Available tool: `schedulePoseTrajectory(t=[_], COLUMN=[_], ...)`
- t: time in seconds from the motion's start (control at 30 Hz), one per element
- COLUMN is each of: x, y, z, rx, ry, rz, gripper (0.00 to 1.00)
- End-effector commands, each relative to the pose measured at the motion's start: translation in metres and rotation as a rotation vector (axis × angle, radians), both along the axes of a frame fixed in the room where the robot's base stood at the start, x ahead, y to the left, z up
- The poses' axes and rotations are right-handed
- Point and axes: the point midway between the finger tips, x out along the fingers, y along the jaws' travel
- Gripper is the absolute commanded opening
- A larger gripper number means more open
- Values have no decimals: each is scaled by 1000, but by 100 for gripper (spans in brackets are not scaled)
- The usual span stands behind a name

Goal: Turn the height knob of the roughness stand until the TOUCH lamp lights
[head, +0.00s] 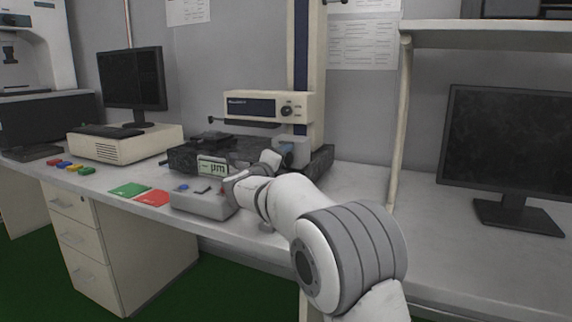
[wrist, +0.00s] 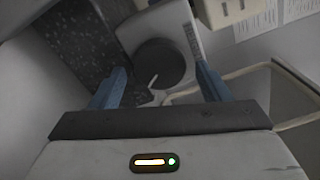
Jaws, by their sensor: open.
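The roughness stand has a tall cream and dark blue column (head: 303,70), a cream drive unit (head: 262,104) and a speckled dark base (head: 182,158). In the wrist view a round black knob (wrist: 158,62) with a short white mark sits on a pale housing. My gripper (wrist: 160,70) is open, its blue fingers on either side of the knob with a visible gap at each side. In the head view my gripper (head: 290,152) is at the foot of the column, and the knob is hidden there. I cannot make out the TOUCH lamp.
A grey box (head: 204,202) with a small display (head: 212,167) behind it stands left of my arm. Green (head: 130,189) and red (head: 152,197) cards lie on the bench. A monitor (head: 507,150) stands at the right; the bench between it and the stand is mostly clear.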

Motion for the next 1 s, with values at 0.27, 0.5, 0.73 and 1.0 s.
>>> schedulePoseTrajectory(t=[0.27, 0.5, 0.73, 1.0], x=[-12, -52, -75, -77], y=[6, 19, 27, 27], z=[2, 3, 1, 0], rx=[-1, -1, 0, 0], ry=[0, 0, 0, 0], rz=[4, 4, 1, 0], gripper=[70, 70, 70, 70])
